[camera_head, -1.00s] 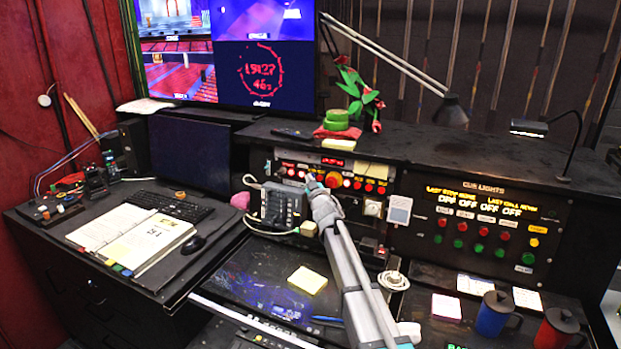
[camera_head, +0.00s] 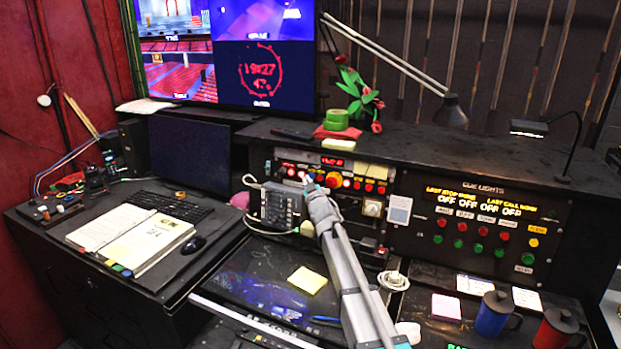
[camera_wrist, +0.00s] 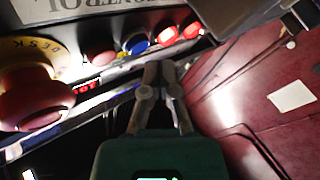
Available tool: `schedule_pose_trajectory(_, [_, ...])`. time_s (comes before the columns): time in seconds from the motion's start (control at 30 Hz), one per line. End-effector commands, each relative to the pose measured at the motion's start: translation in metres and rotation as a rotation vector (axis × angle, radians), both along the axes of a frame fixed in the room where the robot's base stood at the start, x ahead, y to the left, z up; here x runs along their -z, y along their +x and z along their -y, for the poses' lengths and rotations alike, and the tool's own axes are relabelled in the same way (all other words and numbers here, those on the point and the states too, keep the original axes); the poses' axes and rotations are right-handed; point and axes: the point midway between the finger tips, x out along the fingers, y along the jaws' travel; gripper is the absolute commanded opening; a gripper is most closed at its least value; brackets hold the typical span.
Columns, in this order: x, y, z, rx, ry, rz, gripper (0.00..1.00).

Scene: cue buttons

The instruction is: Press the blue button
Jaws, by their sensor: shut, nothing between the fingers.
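The blue button (camera_wrist: 139,46) shows in the wrist view as a small round cap in a row with red buttons on the control panel. My gripper (camera_wrist: 159,68) is shut and empty. Its fingertips are just below the blue button and slightly to its right in that view; a small gap seems to separate them, and I cannot tell the depth. In the head view my gripper (camera_head: 306,180) is in front of the panel's row of lit buttons. The blue button cannot be made out there.
A large red mushroom button (camera_wrist: 34,98) with a yellow ring is left of my gripper in the wrist view. Red buttons (camera_wrist: 193,30) flank the blue one. A grey desk phone (camera_head: 280,205) stands close to my arm. Blue and red mugs (camera_head: 493,314) stand front right.

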Motion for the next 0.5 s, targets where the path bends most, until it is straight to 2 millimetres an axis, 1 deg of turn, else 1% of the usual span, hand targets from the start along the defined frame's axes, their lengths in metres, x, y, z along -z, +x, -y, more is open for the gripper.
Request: schedule_pose_trajectory(0.5, [-0.006,-0.034,-0.011,0.000,0.000,0.000,0.00])
